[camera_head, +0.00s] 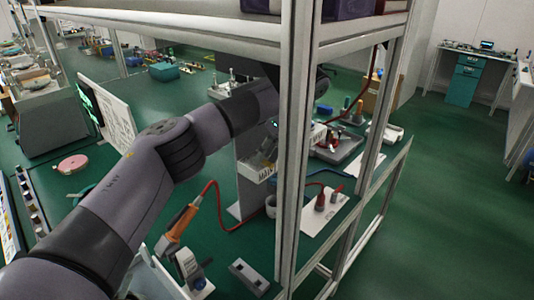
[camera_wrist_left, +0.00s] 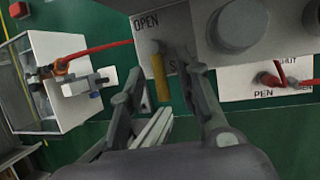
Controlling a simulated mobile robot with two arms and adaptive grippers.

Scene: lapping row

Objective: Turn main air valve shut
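A grey panel marked OPEN (camera_wrist_left: 146,25) shows in the left wrist view, with a second label beginning with S partly hidden. A yellow lever handle (camera_wrist_left: 160,76) hangs over it between the two labels. My left gripper (camera_wrist_left: 166,103) is open, one finger on each side of the handle's line; I cannot tell whether either touches it. In the head view my left arm reaches behind the shelf post, and its gripper (camera_head: 267,148) shows only in part. The valve is not clear there. My right gripper is not in view.
A metal frame post (camera_head: 295,150) stands close before my left arm. A white plate (camera_wrist_left: 240,88) with red fittings and SHUT lettering lies to the right in the wrist view. An orange-handled tool (camera_head: 177,228) with a red hose is on the green bench.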

